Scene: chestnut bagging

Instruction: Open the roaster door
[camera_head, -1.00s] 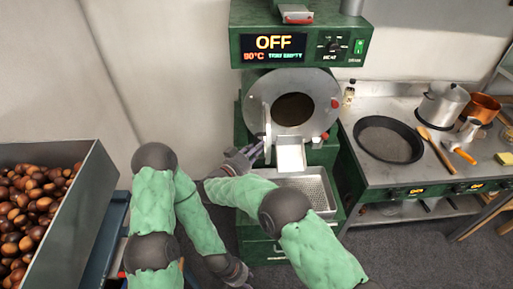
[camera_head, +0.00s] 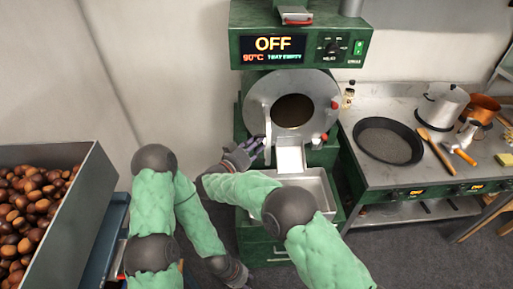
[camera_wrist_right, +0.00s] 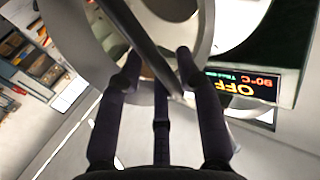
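The green roaster has a round grey front plate (camera_head: 327,92) with a dark drum opening (camera_head: 293,110). The pale door (camera_head: 267,128) stands out from the plate's left side, seen nearly edge-on, and the opening is uncovered. My right gripper (camera_head: 256,146) is at the door's lower left side. In the right wrist view its fingers (camera_wrist_right: 158,62) are spread, with a dark bar (camera_wrist_right: 138,38) crossing between them; I cannot tell whether they touch it. My left gripper (camera_head: 238,274) hangs low near the floor, away from the roaster; its fingers are not clear.
A white chute (camera_head: 290,158) and a metal tray (camera_head: 322,188) sit below the opening. The display (camera_head: 274,48) reads OFF. A chestnut bin (camera_head: 88,195) stands at left. A stove counter with a pan (camera_head: 388,140) and pots is at right.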

